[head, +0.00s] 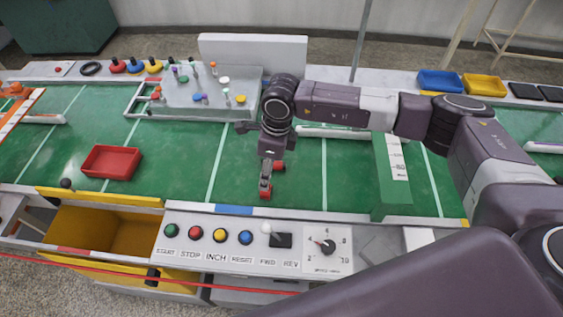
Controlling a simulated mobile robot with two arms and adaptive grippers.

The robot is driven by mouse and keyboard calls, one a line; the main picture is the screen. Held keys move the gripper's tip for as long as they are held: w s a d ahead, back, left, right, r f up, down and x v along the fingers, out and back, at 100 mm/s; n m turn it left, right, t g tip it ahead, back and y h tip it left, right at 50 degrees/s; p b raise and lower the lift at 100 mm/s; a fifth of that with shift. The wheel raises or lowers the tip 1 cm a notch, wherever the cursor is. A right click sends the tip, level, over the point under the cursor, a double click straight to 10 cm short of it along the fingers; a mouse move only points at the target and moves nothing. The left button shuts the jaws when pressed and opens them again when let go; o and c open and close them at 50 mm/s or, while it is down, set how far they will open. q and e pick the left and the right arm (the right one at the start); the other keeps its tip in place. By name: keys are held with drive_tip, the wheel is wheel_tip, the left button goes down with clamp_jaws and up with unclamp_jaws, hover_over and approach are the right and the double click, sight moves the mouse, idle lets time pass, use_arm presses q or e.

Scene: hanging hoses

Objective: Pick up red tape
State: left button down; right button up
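A small red round piece with a dark top (117,65) sits on the back ledge at the far left, beside a blue one and a yellow one. It may be the red tape, but it is too small to tell. My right arm reaches in from the right. Its gripper (272,180) points down over the green surface near the control panel, far from the red piece. Its two red-tipped fingers look apart, with nothing clear between them. My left gripper is not in view.
A red tray (111,162) lies on the green table (180,170) at left. A grey fixture (205,92) with coloured knobs stands at the back. The control panel (330,225) and an open yellow drawer (100,232) are in front. Blue (440,80) and yellow (484,85) bins stand back right.

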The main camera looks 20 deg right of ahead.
drive_tip(key=shift+w+d, duration=0.1)
drive_tip(key=shift+w, duration=0.1)
drive_tip(key=shift+a+f+p, duration=0.25)
drive_tip(key=shift+f+p, duration=0.2)
drive_tip(key=shift+f, duration=0.55)
drive_tip(key=shift+s+a+f, duration=0.1)
drive_tip(key=shift+f, duration=0.25)
wheel_tip(320, 180, down, 2)
drive_tip(key=shift+f+p, duration=0.25)
drive_tip(key=shift+p, duration=0.75)
drive_tip(key=shift+w+a+f, duration=0.1)
drive_tip(key=shift+w+f, duration=0.1)
drive_tip(key=shift+f, duration=0.95)
drive_tip(key=c, duration=0.7)
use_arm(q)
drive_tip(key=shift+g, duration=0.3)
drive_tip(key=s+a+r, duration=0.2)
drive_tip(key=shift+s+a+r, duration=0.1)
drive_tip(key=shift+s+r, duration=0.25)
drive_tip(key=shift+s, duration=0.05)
use_arm(e)
drive_tip(key=shift+c, duration=0.8)
